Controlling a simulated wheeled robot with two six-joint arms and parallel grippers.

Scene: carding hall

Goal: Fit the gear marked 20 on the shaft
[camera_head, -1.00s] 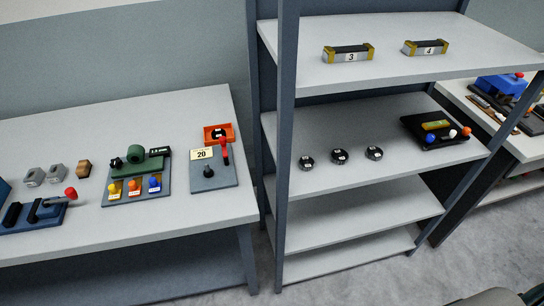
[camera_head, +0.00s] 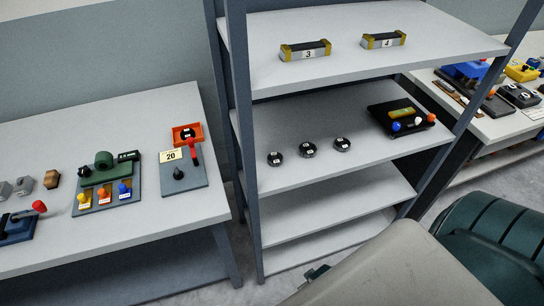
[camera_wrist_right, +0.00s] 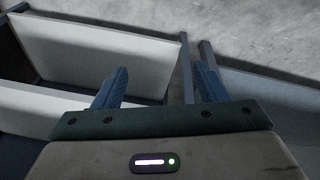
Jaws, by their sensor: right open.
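Three dark gears with small white labels stand in a row on the middle shelf: the left gear (camera_head: 276,159), the middle gear (camera_head: 308,150) and the right gear (camera_head: 342,144). Their numbers are too small to read. On the left table, a grey plate (camera_head: 196,177) carries a sign reading 20 (camera_head: 171,155), a short dark post (camera_head: 178,173) that looks like the shaft, and a red-handled lever (camera_head: 193,152). My right gripper (camera_wrist_right: 160,78) is open and empty in the wrist view, away from the gears. My left gripper is out of view.
Blocks marked 3 (camera_head: 305,51) and 4 (camera_head: 384,39) stand on the upper shelf (camera_head: 440,47). A black board (camera_head: 376,112) lies right of the gears. Shelf posts (camera_head: 240,150) stand between table and gears.

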